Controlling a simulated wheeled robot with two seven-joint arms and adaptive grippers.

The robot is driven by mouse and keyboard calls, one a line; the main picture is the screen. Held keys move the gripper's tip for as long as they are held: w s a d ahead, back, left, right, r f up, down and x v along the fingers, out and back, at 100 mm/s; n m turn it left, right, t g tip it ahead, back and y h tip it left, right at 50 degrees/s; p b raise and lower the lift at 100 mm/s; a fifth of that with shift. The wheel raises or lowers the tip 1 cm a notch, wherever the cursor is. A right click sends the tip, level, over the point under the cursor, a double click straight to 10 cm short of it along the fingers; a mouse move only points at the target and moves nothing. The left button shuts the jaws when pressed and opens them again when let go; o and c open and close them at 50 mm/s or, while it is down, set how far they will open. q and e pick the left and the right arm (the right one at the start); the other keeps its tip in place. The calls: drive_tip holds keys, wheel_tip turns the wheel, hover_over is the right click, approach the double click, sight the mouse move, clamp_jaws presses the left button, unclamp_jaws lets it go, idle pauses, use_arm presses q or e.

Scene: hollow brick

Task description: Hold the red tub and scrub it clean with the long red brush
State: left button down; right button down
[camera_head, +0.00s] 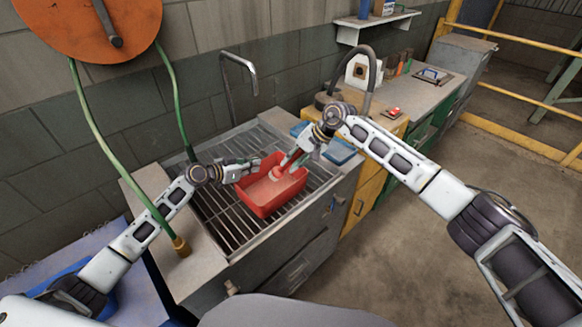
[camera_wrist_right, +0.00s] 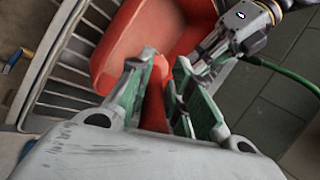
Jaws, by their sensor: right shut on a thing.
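The red tub (camera_head: 262,208) sits upright on the sink's slatted metal grating (camera_head: 222,215). It also shows at the top of the right wrist view (camera_wrist_right: 125,40). My right gripper (camera_head: 297,154) is shut on the red brush (camera_head: 290,160), whose lower end is inside the tub. In the right wrist view the red handle (camera_wrist_right: 155,98) lies between the green finger pads. My left gripper (camera_head: 250,165) is at the tub's far left rim and also shows in the right wrist view (camera_wrist_right: 208,62). Whether its fingers are closed on the rim is unclear.
A tall faucet (camera_head: 240,70) stands behind the sink. A green hose (camera_head: 90,125) hangs from an orange reel (camera_head: 90,25) at the left. Blue items (camera_head: 340,150) lie right of the grating. A yellow cabinet (camera_head: 365,190) and workbench continue right.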

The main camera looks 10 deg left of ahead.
drive_tip(key=shift+r, duration=2.6)
use_arm(q)
drive_tip(key=c, duration=1.6)
unclamp_jaws()
drive_tip(key=shift+o, duration=0.2)
drive_tip(key=shift+a, duration=0.1)
drive_tip(key=v, duration=1.1)
drive_tip(key=shift+s+a, duration=0.25)
drive_tip(key=shift+s, duration=0.05)
drive_tip(key=shift+r, duration=0.1)
